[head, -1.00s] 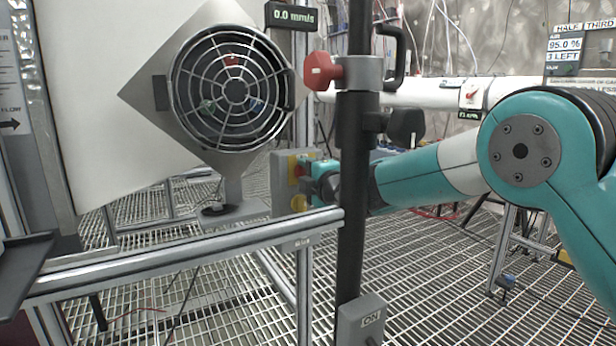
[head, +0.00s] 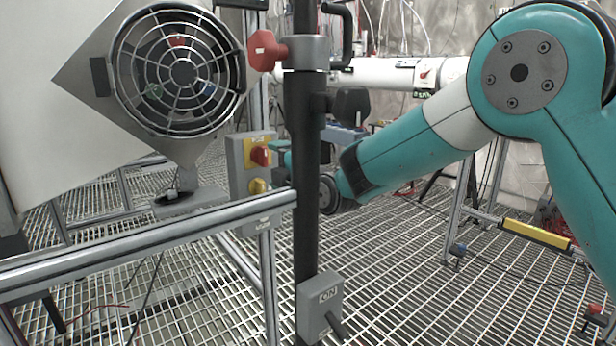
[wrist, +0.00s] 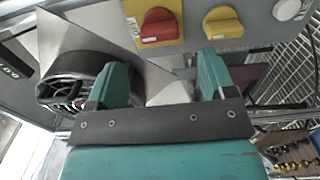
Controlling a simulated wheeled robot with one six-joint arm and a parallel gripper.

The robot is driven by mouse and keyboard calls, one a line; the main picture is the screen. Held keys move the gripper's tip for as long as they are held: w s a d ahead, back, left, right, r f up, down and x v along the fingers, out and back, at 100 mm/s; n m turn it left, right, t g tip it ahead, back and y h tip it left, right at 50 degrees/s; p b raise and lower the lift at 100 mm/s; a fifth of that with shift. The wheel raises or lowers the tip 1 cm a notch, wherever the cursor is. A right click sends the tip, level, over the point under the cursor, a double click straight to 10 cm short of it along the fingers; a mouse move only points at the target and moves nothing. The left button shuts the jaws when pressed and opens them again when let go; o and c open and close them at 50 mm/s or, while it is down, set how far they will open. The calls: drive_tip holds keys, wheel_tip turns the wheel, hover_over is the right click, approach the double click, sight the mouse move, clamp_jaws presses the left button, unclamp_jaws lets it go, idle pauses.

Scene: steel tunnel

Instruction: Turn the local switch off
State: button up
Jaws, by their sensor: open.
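A grey switch box (head: 238,170) stands behind the rail in the head view. It carries a red rotary knob (head: 260,156) on a yellow plate and a yellow knob (head: 257,186) below. In the wrist view the red knob (wrist: 158,27) and yellow knob (wrist: 222,22) are at the top, beyond my fingertips. A second grey box (head: 320,305) on the black post is marked ON and has a dark lever. No label shows which is the local switch. My gripper (wrist: 163,78) is open and empty, apart from the red knob. The post partly hides it in the head view.
The black post (head: 305,220) with a red clamp knob (head: 266,50) stands in front of my wrist. A metal rail (head: 150,240) crosses at the left. A caged fan (head: 180,75) is behind it. The wrist view also shows a white button (wrist: 288,10).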

drive_tip(key=v, duration=1.1)
drive_tip(key=shift+w, duration=0.1)
